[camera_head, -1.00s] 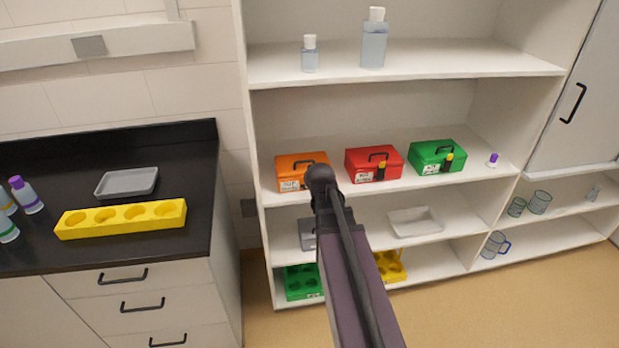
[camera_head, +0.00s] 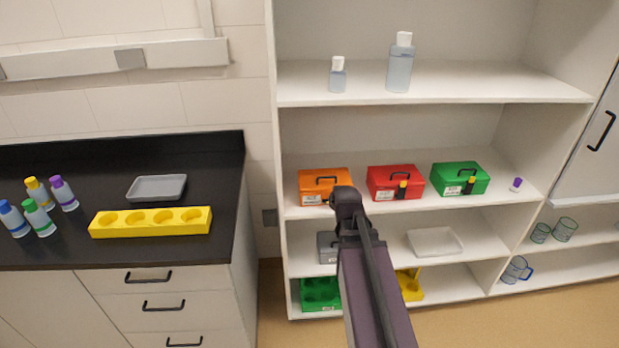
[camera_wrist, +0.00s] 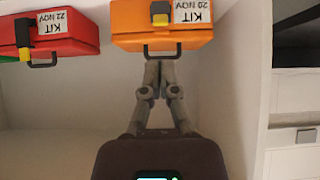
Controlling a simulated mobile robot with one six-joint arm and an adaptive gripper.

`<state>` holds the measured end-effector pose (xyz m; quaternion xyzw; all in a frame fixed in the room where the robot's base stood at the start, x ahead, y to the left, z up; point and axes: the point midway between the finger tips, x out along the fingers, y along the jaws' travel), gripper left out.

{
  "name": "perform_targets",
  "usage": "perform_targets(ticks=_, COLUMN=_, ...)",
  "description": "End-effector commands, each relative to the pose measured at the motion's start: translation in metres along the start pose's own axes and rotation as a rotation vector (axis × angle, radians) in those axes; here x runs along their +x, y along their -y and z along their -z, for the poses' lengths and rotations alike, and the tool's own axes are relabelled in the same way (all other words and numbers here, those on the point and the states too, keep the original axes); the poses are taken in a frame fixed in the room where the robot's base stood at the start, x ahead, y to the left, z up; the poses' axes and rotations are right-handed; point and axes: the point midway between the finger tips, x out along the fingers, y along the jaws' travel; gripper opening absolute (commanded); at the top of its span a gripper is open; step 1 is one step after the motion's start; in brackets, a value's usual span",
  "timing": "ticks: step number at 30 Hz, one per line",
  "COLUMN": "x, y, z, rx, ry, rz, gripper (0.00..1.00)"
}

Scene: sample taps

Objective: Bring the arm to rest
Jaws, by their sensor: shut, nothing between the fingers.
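My arm (camera_head: 368,270) reaches forward from the bottom of the head view toward the shelves and hides my gripper there. In the wrist view my gripper (camera_wrist: 159,64) has its fingertips together with nothing between them. Its tips point at the black handle (camera_wrist: 158,55) of an orange kit case (camera_wrist: 185,38). Whether they touch the handle I cannot tell. The orange case stands on the middle shelf in the head view (camera_head: 314,183), just beyond the arm's end, its label reading KIT 20 NOV.
A red case (camera_head: 382,178) and a green case (camera_head: 450,178) stand right of the orange one. A shelf upright (camera_wrist: 259,90) is close to my gripper in the wrist view. The black counter (camera_head: 190,250) at left holds several bottles, a grey tray (camera_head: 157,188) and a yellow rack (camera_head: 150,226).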

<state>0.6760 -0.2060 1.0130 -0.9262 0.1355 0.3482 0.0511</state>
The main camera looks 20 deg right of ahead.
Motion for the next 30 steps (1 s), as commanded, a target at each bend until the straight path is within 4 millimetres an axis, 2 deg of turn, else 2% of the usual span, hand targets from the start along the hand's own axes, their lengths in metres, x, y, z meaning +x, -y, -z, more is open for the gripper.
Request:
perform_targets(ticks=7, x=-0.001, y=0.004, z=-0.003, rx=-0.004, ry=0.015, rz=0.005, gripper=0.00)
perform_targets(ticks=11, x=-0.003, y=0.018, z=-0.014, rx=-0.018, ry=0.065, rz=0.021, gripper=0.00)
perform_targets(ticks=14, x=-0.006, y=0.036, z=-0.029, rx=-0.037, ry=0.137, rz=0.041, gripper=0.00)
perform_targets(ticks=20, x=-0.025, y=0.084, z=-0.076, rx=-0.098, ry=0.352, rz=0.089, gripper=0.00)
perform_targets(ticks=24, x=-0.047, y=0.116, z=-0.112, rx=-0.155, ry=0.522, rz=0.114, gripper=0.00)
perform_targets(ticks=30, x=-0.081, y=0.146, z=-0.153, rx=-0.232, ry=0.727, rz=0.126, gripper=0.00)
